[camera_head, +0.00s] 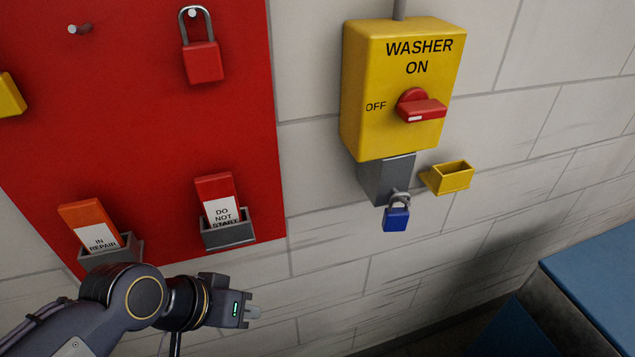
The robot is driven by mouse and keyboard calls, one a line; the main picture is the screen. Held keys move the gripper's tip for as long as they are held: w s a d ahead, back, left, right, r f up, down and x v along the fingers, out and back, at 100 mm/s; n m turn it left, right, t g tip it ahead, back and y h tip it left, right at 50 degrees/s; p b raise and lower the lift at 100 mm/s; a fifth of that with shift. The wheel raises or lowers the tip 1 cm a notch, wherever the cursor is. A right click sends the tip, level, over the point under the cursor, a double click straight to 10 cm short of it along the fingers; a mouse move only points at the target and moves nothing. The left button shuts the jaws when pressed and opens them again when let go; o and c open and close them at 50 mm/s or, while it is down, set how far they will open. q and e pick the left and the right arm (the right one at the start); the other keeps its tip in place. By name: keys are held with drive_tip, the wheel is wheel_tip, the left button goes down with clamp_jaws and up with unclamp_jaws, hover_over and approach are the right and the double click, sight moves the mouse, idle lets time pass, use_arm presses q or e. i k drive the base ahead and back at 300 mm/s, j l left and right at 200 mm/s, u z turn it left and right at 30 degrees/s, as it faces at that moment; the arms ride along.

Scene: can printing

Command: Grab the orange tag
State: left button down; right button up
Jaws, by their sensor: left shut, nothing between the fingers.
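The orange tag (89,223), with a white label reading "IN REPAIR", stands tilted in a grey holder (112,253) at the lower left of the red board. My left arm partly covers the bottom of that holder. My left gripper (254,314) is shut and empty, to the right of and below the orange tag, in front of the wall. It points right, away from the tag, and touches nothing. My right gripper is out of view.
A red "DO NOT START" tag (216,190) stands in another grey holder (229,233). A red padlock (204,63) hangs above. A yellow washer switch box (398,85), blue padlock (396,219) and empty yellow holder (452,178) are at right. A blue-topped unit (600,285) fills the lower right.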

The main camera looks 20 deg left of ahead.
sight(89, 220)
drive_tip(key=u, duration=2.55)
